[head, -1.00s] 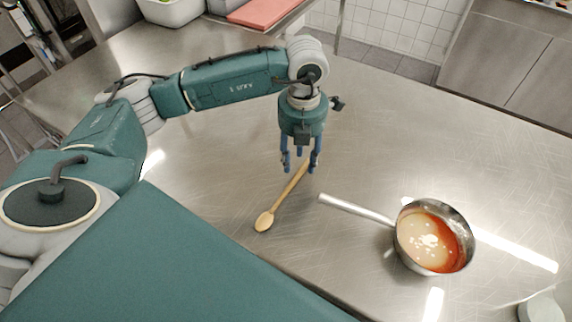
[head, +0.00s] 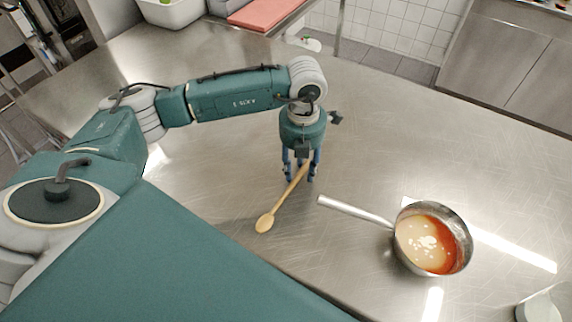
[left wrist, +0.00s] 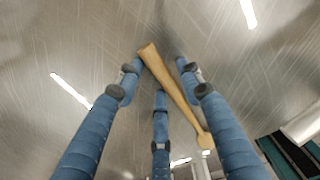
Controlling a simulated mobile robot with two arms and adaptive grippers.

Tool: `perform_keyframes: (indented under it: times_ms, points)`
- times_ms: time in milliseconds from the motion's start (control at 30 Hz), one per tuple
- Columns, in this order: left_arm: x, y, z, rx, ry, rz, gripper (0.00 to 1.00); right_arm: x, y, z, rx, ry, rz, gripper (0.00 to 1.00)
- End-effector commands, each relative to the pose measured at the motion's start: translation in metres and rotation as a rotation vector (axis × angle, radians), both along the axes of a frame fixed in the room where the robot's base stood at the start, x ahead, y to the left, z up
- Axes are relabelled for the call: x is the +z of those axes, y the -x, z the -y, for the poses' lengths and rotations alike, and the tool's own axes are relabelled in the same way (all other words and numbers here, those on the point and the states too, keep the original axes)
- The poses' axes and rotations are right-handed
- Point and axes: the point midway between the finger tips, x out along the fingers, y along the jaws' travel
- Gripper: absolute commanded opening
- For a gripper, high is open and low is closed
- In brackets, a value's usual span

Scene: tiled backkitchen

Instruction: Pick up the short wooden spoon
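The short wooden spoon (head: 282,207) lies on the steel counter with its bowl toward me and its handle end under my left gripper (head: 300,177). The gripper points straight down with its blue fingers around the handle end, close to the counter. In the left wrist view the spoon (left wrist: 172,82) runs between the spread fingers of the gripper (left wrist: 158,85). The fingers are open and do not appear closed on the handle. My right gripper is not in view.
A metal saucepan (head: 462,262) with red and cream-coloured contents stands to the right, its handle pointing toward the spoon. A white bin (head: 172,14) and a red board (head: 266,13) are at the back. The steel counter (head: 400,140) behind the pan is clear.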

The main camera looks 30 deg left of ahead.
Motion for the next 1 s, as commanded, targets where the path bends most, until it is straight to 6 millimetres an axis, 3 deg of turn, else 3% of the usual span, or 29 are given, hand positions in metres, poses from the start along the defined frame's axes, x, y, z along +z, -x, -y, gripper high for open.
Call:
perform_keyframes:
  times_ms: [33, 133, 167, 733, 867, 1000]
  points:
    - [0.000, 0.000, 0.000, 0.000, 0.000, 0.000, 0.22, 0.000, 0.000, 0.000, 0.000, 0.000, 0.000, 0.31]
    - [0.000, 0.000, 0.000, 0.000, 0.000, 0.000, 0.02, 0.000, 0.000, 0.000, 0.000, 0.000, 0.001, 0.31]
    - [0.000, 0.000, 0.000, 0.000, 0.000, 0.000, 0.00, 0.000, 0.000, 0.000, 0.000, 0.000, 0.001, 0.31]
    - [0.007, -0.001, 0.000, 0.000, 0.000, 0.002, 0.00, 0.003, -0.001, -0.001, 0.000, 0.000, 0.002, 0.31]
    - [0.024, -0.001, 0.000, 0.000, 0.000, 0.005, 0.00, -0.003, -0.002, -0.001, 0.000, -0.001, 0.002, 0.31]
    - [0.053, -0.002, 0.000, -0.001, 0.000, 0.007, 0.00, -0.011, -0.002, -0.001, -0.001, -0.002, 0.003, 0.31]
